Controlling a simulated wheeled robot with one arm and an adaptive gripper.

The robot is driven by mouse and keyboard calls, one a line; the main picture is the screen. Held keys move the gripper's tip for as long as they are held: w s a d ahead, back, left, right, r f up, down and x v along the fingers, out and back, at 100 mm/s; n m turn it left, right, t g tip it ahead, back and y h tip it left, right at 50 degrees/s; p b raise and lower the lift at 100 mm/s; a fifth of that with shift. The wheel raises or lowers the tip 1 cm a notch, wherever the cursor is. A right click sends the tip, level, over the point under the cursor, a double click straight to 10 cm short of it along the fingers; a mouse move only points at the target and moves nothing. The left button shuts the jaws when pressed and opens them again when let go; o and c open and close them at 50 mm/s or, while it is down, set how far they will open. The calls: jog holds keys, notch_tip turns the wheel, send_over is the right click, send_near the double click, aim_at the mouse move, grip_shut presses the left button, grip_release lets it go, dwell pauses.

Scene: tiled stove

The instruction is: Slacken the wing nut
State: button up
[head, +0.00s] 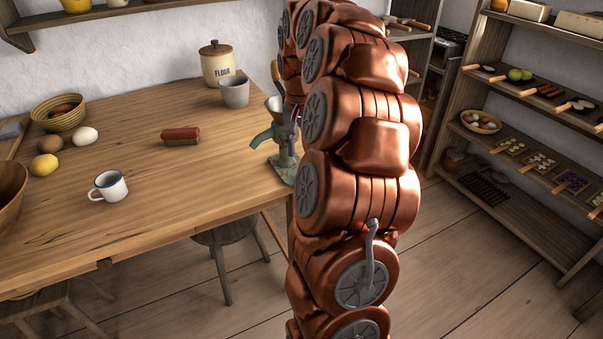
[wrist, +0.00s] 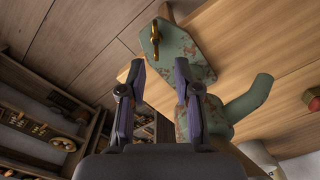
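A green, worn hand grinder (head: 283,150) stands at the right edge of the wooden table in the head view, partly hidden by my arm. In the wrist view the grinder (wrist: 205,60) shows its flat green foot and a curved spout. A small brass-coloured piece (wrist: 155,42), which looks like the wing nut, sits on the foot. My gripper (wrist: 158,66) is open, with its two fingers apart and nothing held. The brass piece shows beyond the fingertips and between their lines, apart from them. In the head view my arm hides the gripper.
The table (head: 220,175) holds a white mug (head: 108,186), a red block (head: 181,136), a grey cup (head: 235,92), a flour jar (head: 217,63) and a basket (head: 58,113). A stool (head: 228,238) stands below. Shelves (head: 520,195) line the right wall. Floor between is clear.

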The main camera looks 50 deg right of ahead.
jog(key=shift+d+f, duration=0.3)
notch_tip(320, 180, down, 7)
jog(key=shift+a+f, duration=0.1)
jog(key=shift+f, duration=0.05)
dwell(0.3)
grip_shut()
